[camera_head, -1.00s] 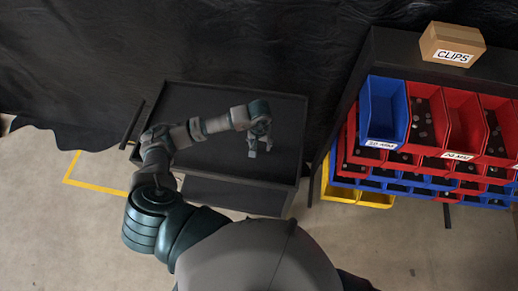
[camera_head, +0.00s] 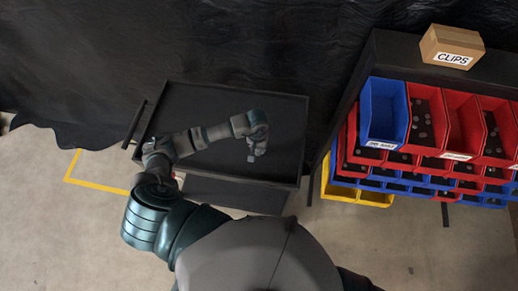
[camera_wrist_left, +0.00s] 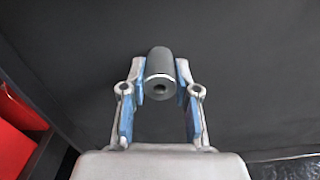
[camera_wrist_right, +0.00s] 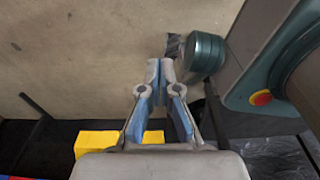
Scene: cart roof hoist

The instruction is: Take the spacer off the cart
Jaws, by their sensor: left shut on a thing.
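The spacer is a dark grey cylinder with a hole in its end, in the left wrist view (camera_wrist_left: 160,72). My left gripper (camera_wrist_left: 160,80) is shut on it, with a finger pad on each side. In the head view the left gripper (camera_head: 257,147) is over the right part of the black cart (camera_head: 225,97). The spacer is too small there to tell its height above the cart top. My right gripper (camera_wrist_right: 161,70) is shut and empty in the right wrist view, over the floor. It is hidden in the head view.
A rack with blue, red and yellow bins (camera_head: 383,112) stands right of the cart. A cardboard box marked CLIPS (camera_head: 452,46) sits on its top. A black curtain (camera_head: 200,40) hangs behind the cart. Yellow tape (camera_head: 68,168) marks the floor at left.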

